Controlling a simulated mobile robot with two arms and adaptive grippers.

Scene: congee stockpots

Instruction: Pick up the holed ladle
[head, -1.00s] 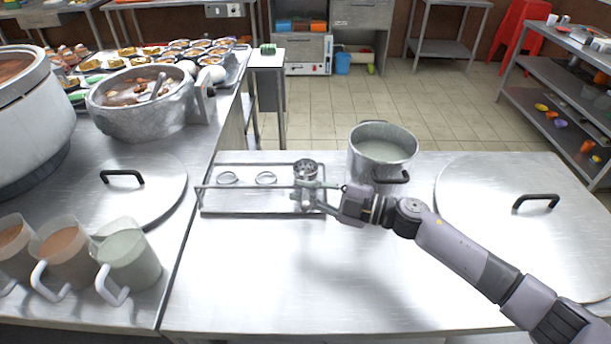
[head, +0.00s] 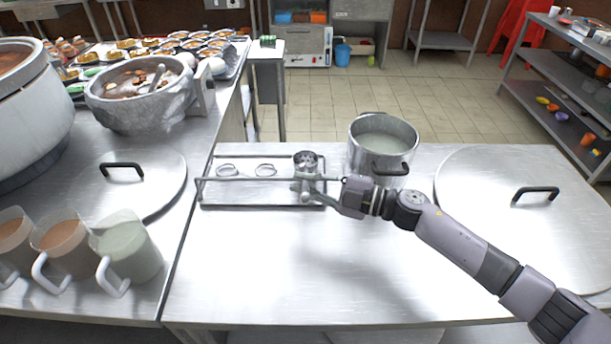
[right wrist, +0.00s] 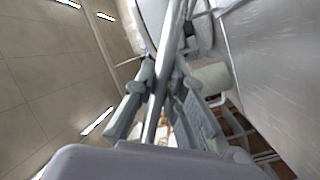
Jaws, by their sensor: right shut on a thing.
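The holed ladle (head: 306,159) stands at the right end of a wire rack (head: 240,206), its perforated metal cup facing up. My right gripper (head: 308,189) reaches in from the right and is shut on the ladle's handle just below the cup. In the right wrist view the thin metal handle (right wrist: 165,60) runs between the two grey fingers (right wrist: 160,95). The ladle still appears within the rack; the lower part of its handle is hidden. My left gripper is not in view.
Two ring-shaped ends (head: 227,169) show in the rack to the left. A steel pot (head: 383,150) stands close behind my right wrist. A large lid (head: 510,230) lies at the right. Cups (head: 130,250) stand at the left. The counter's front is clear.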

